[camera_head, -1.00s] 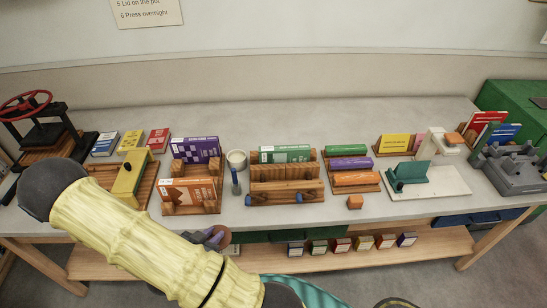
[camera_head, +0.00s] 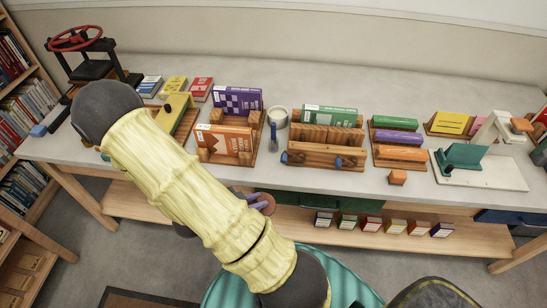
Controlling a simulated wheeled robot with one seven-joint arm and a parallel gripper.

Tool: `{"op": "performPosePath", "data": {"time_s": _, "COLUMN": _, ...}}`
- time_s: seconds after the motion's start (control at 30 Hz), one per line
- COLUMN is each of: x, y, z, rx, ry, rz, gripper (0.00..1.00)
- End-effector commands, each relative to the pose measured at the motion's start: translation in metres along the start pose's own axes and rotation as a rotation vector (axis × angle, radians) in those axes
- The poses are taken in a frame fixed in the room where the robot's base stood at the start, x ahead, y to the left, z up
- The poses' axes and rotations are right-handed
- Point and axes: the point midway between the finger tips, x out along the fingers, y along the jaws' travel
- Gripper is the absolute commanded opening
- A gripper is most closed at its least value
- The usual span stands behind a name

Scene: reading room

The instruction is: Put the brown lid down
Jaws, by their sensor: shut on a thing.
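The brown lid (camera_head: 265,204) is a small round disc, seen low in the middle of the head view, in front of the table's front edge. My gripper (camera_head: 251,198) shows only as small purple-grey fingers beside it, partly hidden by my pale yellow arm. It is shut on the lid and holds it clear of the tabletop. A small white pot (camera_head: 277,121) with an open top stands on the table, between the purple book's stand and the wooden rack.
The back strip is clear. A bookshelf (camera_head: 22,110) stands left.

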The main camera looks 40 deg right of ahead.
Motion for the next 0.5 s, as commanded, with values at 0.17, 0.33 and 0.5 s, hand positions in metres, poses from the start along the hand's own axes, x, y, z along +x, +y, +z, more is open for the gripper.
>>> {"op": "performPosePath", "data": {"time_s": 0.17, "x": 0.01, "y": -0.007, "z": 0.002, "rx": 0.006, "ry": 0.0, "rz": 0.0, "gripper": 0.0}}
{"op": "performPosePath", "data": {"time_s": 0.33, "x": 0.018, "y": -0.012, "z": -0.004, "rx": 0.006, "ry": 0.0, "rz": 0.003, "gripper": 0.0}}
{"op": "performPosePath", "data": {"time_s": 0.5, "x": 0.039, "y": -0.04, "z": -0.022, "rx": 0.005, "ry": 0.001, "rz": 0.006, "gripper": 0.0}}
